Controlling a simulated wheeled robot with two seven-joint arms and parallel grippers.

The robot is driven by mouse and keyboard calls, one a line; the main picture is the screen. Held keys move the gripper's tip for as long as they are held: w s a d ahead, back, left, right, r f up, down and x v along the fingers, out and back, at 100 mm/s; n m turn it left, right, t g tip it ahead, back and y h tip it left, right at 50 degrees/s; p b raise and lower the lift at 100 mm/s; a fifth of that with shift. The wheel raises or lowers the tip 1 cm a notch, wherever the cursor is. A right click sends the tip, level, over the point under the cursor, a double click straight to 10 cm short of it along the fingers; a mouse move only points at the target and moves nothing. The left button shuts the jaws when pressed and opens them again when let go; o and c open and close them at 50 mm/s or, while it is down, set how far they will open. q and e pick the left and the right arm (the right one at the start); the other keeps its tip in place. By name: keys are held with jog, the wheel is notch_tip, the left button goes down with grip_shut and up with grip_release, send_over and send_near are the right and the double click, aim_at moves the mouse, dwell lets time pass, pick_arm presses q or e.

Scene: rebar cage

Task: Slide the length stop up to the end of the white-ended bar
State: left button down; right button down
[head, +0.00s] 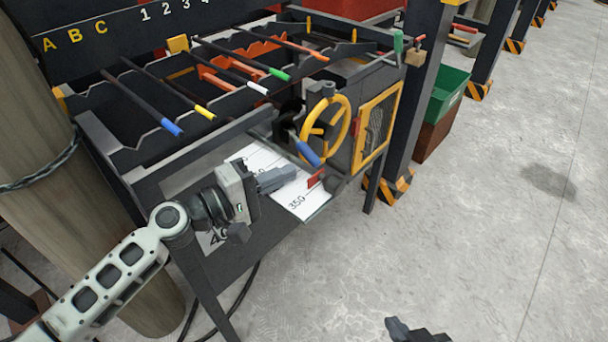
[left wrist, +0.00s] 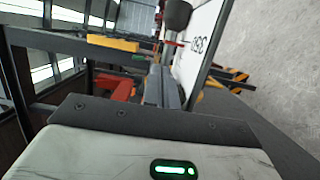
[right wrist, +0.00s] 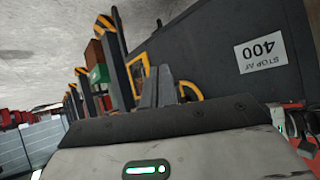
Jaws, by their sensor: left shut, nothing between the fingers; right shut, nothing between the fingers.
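The white-ended bar (head: 258,89) lies in the black rack among other bars, its white end toward the front. What looks like the length stop, a dark block with a red pointer (head: 316,178), is at the right of the white scale (head: 300,201), near the 350 mark. In the left wrist view the red pointer (left wrist: 172,43) is beside a dark rounded part. My left gripper (head: 292,172) is shut and empty over the scale, left of the pointer; I cannot tell if they touch. My right gripper (head: 391,323) is shut and empty at the bottom edge, away from the bench.
A yellow handwheel (head: 326,130) and a yellow-framed mesh guard (head: 376,125) stand behind the stop. A "STOP AT 400" label (right wrist: 259,53) shows in the right wrist view. Open floor (head: 480,230) lies to the right.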

aim_at(311, 199)
pick_arm(q)
jog(key=d+p, duration=0.1)
jog(key=s+d, duration=0.1)
jog(key=d, duration=0.1)
jog(key=shift+d+r+p, duration=0.1)
jog(key=shift+d+p, duration=0.05)
jog(key=shift+p, duration=0.2)
jog(key=shift+s+d, duration=0.4)
jog(key=shift+d, duration=0.05)
jog(key=shift+s+d, duration=0.45)
jog(key=shift+d, duration=0.1)
jog(key=shift+w+a+f, duration=0.1)
jog(key=shift+f, duration=0.1)
